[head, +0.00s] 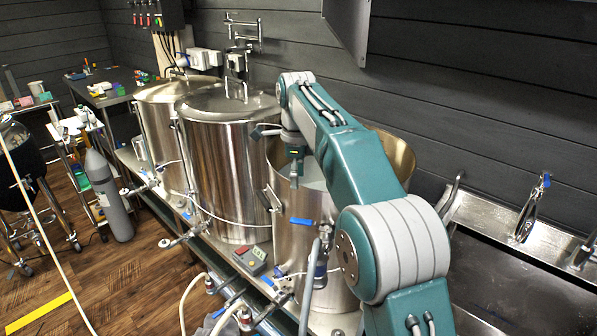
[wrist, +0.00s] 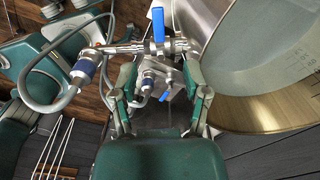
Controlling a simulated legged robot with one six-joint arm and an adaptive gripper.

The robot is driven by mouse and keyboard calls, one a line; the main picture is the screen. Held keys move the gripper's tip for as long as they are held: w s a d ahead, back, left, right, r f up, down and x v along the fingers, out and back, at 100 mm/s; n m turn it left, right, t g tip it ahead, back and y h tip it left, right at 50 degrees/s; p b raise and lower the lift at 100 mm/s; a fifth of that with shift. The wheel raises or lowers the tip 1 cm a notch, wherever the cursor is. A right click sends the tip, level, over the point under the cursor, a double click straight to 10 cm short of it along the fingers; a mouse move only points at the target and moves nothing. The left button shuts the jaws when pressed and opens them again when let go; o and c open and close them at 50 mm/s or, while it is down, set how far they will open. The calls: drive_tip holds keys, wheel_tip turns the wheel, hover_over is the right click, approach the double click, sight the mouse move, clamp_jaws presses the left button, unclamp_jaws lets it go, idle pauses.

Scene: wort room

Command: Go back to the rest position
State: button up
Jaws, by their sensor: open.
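My teal arm reaches out over the nearest steel kettle (head: 300,205) in the head view. My gripper (head: 295,178) hangs down at that kettle's near side, partly hidden by my own arm. In the wrist view my gripper (wrist: 160,82) has its two fingers spread apart with nothing held between them. Beyond the fingertips is a valve assembly with a blue lever (wrist: 158,25). I cannot tell whether a finger touches the fittings.
Two more steel kettles (head: 228,165) (head: 165,135) stand in a row to the left. A control box (head: 250,260) and hoses sit on the stand below. A steel sink (head: 520,270) is at the right. A grey gas cylinder (head: 108,195) stands on the floor at left.

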drive_tip(key=s+d+r+n+t, duration=0.25)
drive_tip(key=s+d+n, duration=0.25)
drive_tip(key=s+d, duration=0.25)
drive_tip(key=s+d+r+n+t, duration=0.1)
drive_tip(key=s+d+r+n, duration=0.2)
drive_tip(key=s+d+n, duration=0.35)
drive_tip(key=s+d+f+n, duration=0.2)
drive_tip(key=s+f, duration=0.1)
drive_tip(key=s, duration=0.3)
drive_tip(key=s+d+f+n+t, duration=0.1)
drive_tip(key=s+d+f+n, duration=0.1)
drive_tip(key=s, duration=0.5)
drive_tip(key=s+d+f+n+t, duration=0.1)
drive_tip(key=s+d+f+n, duration=0.1)
drive_tip(key=s+f+n, duration=0.2)
drive_tip(key=shift+s+d+f, duration=0.35)
drive_tip(key=shift+s+d, duration=0.05)
drive_tip(key=shift+s, duration=0.8)
